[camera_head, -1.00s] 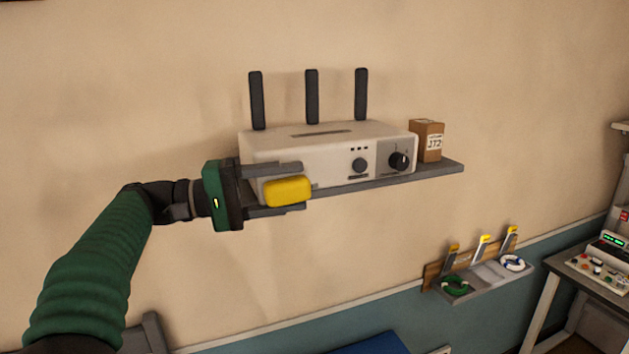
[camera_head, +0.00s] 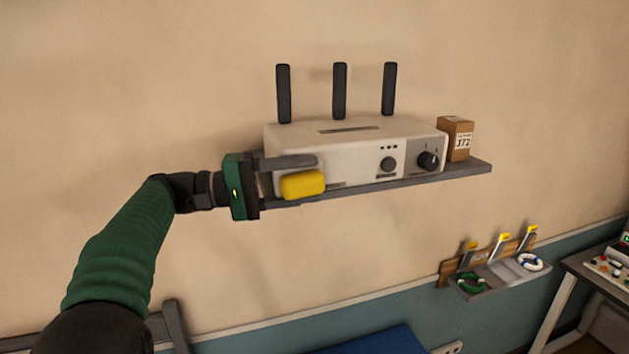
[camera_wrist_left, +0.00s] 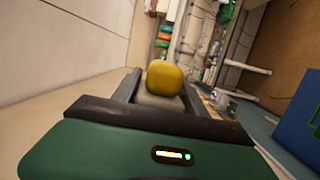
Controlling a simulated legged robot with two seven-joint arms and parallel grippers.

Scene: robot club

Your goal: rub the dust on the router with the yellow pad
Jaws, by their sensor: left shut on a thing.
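The white router (camera_head: 350,150) with three dark antennas and two dark knobs sits on a grey wall shelf (camera_head: 440,177). My left gripper (camera_head: 302,178) is shut on the yellow pad (camera_head: 303,185) at the router's front left corner. The pad overlaps the lower left of the router's front in the head view; I cannot tell whether it touches. The pad (camera_wrist_left: 165,77) also shows between the fingers in the left wrist view. I cannot make out the dust clearly. My right gripper is not in view.
A small brown box (camera_head: 456,138) stands on the shelf just right of the router. Lower right, a wall rack (camera_head: 490,280) holds rings and yellow-tipped items. A desk with a control panel (camera_head: 610,268) is at the far right.

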